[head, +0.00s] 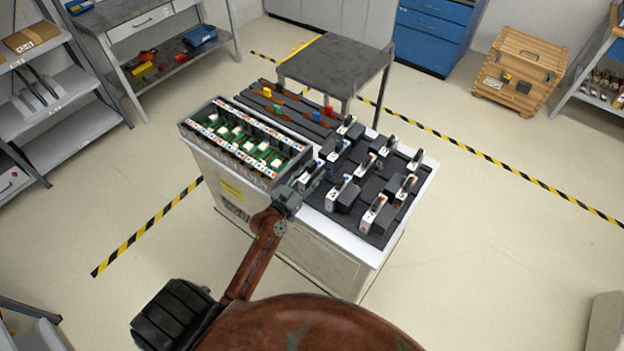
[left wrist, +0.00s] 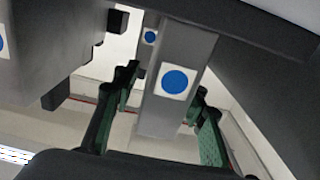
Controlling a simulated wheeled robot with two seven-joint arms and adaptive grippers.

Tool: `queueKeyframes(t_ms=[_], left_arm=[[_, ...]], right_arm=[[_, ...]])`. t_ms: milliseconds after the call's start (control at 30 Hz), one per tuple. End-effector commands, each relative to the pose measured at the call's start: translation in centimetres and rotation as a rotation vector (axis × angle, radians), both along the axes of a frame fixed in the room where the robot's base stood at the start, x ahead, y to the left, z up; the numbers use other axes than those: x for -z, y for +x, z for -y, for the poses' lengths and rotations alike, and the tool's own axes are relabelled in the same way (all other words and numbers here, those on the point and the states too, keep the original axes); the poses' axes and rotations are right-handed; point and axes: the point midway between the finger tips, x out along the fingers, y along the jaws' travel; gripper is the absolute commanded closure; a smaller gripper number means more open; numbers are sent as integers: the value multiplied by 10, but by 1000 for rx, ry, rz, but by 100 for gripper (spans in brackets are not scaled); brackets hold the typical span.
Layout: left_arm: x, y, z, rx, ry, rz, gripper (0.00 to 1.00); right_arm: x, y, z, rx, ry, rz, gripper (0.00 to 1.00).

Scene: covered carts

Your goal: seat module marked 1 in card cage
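The card cage (head: 190,130) is an open box on the left of the cart, with green boards and rows of coloured marks inside. Several dark modules with white faces stand upright in a black tray (head: 375,228) on the right. My left gripper (head: 297,188) is at the tray's near-left module (head: 311,174); its number is too small to read surely. In the left wrist view a grey module with a blue dot (left wrist: 172,95) stands between my green-padded fingers, with gaps on both sides. My right gripper is not in view.
Dark strips with coloured handles (head: 290,105) lie behind the cage. A grey table (head: 338,62) stands behind the cart. A wooden crate (head: 520,70) and blue cabinet (head: 433,38) are at the back. Shelves stand left. Floor right of the cart is clear.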

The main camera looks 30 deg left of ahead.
Motion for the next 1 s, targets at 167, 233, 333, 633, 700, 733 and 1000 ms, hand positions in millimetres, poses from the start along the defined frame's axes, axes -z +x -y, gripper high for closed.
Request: queueKeyframes(t_ms=[167, 233, 333, 633, 700, 733, 1000], left_arm=[[0, 0, 0, 0, 0, 0, 74], [0, 0, 0, 0, 0, 0, 79], [0, 0, 0, 0, 0, 0, 86], [0, 0, 0, 0, 0, 0, 100], [0, 0, 0, 0, 0, 0, 100], [0, 0, 0, 0, 0, 0, 100], [-2, 0, 0, 0, 1, 3, 100]], right_arm=[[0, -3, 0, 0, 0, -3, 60], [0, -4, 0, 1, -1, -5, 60], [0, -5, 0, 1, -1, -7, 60], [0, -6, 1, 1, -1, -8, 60], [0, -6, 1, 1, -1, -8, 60], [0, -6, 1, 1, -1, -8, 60], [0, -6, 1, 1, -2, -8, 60]])
